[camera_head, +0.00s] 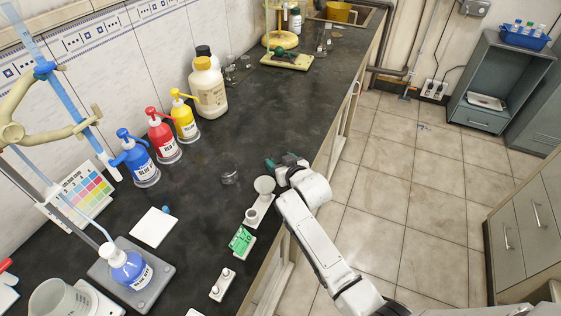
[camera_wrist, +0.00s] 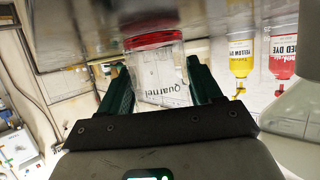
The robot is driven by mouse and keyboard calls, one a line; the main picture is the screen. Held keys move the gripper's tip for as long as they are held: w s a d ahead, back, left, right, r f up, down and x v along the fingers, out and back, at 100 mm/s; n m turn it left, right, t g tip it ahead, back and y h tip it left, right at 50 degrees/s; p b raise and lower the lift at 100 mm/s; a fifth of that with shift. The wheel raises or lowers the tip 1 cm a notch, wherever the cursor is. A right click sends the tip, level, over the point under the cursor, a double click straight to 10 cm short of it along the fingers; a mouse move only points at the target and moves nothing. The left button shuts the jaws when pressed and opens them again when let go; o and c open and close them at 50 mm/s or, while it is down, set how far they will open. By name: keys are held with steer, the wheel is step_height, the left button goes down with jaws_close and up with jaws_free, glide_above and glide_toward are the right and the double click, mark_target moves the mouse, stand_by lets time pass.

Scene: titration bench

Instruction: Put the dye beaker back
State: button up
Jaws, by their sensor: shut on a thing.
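A clear glass beaker (camera_wrist: 160,75) with a shallow layer of red liquid is between the two dark green fingers of my gripper (camera_wrist: 162,88) in the wrist view, which is upside down. My gripper is shut on it. The red base is close to the dark bench surface; I cannot tell whether it touches. In the head view my gripper (camera_head: 272,164) is low over the front edge of the dark bench (camera_head: 225,120), and the held beaker cannot be made out there.
A glass vessel (camera_head: 229,168) stands left of my gripper. Blue (camera_head: 138,160), red (camera_head: 163,137) and yellow (camera_head: 184,120) dye bottles line the wall. The bench above my gripper is clear.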

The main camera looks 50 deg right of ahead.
steer(key=shift+f, duration=0.2)
steer(key=o, duration=0.8)
steer(key=shift+r, duration=0.1)
steer(key=shift+r, duration=0.1)
steer(key=v, duration=1.2)
steer(key=s+a+f+n+g+y, duration=0.1)
steer(key=s+a+g, duration=0.3)
steer(key=s, duration=0.4)
steer(key=s+a+f+n+g+y, duration=0.1)
steer(key=s+a+f+g+y, duration=0.1)
steer(key=s, duration=0.6)
steer(key=s+a+f+n+g+y, duration=0.1)
steer(key=s+a+f+g, duration=0.3)
steer(key=s+a, duration=0.3)
steer(key=shift+s+a+g, duration=0.25)
steer(key=shift+s+g, duration=0.45)
steer(key=shift+g, duration=0.2)
